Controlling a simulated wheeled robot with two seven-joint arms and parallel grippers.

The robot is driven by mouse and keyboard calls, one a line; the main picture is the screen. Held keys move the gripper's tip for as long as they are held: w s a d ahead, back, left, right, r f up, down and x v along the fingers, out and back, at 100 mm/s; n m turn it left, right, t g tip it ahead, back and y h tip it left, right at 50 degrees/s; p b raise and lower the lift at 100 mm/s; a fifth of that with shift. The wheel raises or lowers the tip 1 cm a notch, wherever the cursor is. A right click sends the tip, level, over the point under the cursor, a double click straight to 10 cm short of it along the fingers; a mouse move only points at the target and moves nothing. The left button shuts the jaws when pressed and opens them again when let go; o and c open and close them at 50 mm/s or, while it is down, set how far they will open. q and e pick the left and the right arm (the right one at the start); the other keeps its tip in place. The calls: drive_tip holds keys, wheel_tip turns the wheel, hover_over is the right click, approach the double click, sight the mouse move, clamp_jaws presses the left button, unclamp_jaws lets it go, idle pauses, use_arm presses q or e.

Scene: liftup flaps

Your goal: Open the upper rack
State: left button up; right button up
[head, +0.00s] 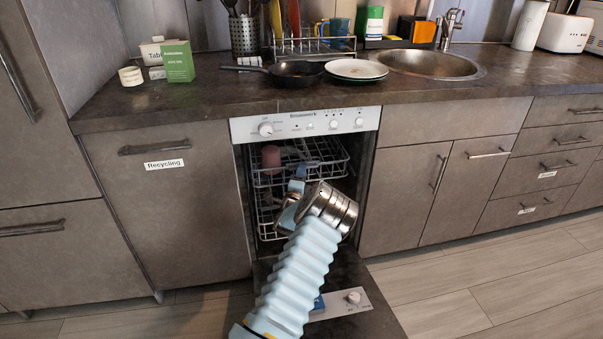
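The dishwasher (305,123) stands open below the counter, its door (365,318) folded down towards me. The upper rack (327,152) is a wire basket inside the cavity and appears to sit within the dishwasher opening. A reddish-brown cup (271,157) stands in its left part. My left gripper (297,184) is at the front of the upper rack, low and near its middle. My own wrist partly hides the fingers, so I cannot tell whether they are open or shut, or touch the rack. My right gripper is not in view.
Cabinets flank the dishwasher, with a "Recycling" panel (165,215) on the left. The counter above holds a pan (296,72), plates (356,69) and a sink (425,64). The floor (500,278) to the right is clear. The lowered door lies beneath my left arm.

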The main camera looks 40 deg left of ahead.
use_arm(q)
drive_tip(key=shift+c, duration=0.5)
clamp_jaws()
idle(0.9)
